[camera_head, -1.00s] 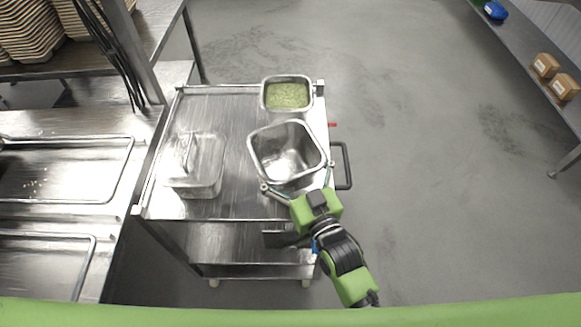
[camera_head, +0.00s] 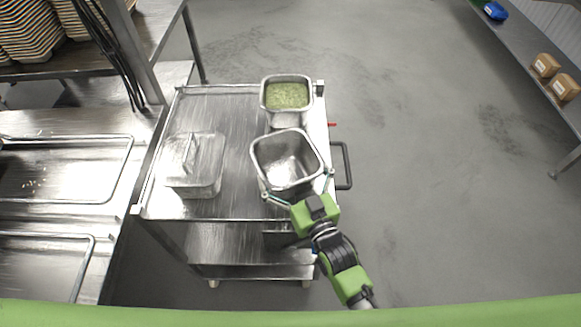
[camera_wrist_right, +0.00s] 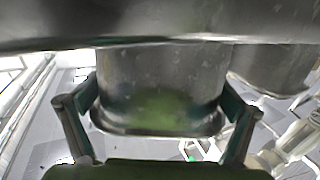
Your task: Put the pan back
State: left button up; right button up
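An empty square metal pan (camera_head: 286,172) is at the right side of the steel cart, its opening toward the head camera and its rim turned at an angle. My right gripper (camera_head: 298,184) is on its near side, with one finger at each side of the pan. In the right wrist view the pan body (camera_wrist_right: 160,85) sits between the two fingers (camera_wrist_right: 155,112), which appear to press on it. Whether the pan's base touches the cart top is hidden. My left gripper is not in view.
A pan of green food (camera_head: 288,95) stands just behind the empty pan. A lidded metal pan (camera_head: 205,175) stands on the cart's left. The cart top (camera_head: 228,110) is bare between them. A steel counter with trays (camera_head: 75,200) adjoins at left.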

jog(key=shift+r, duration=0.1)
jog(key=shift+s, duration=0.1)
jog(key=b+v, duration=0.1)
jog(key=v, duration=0.9)
jog(key=shift+s+d, duration=0.15)
jog(key=shift+s, duration=0.15)
jog(key=shift+s+d+r, duration=0.15)
jog(key=shift+s+d, duration=0.05)
jog(key=shift+s, duration=0.35)
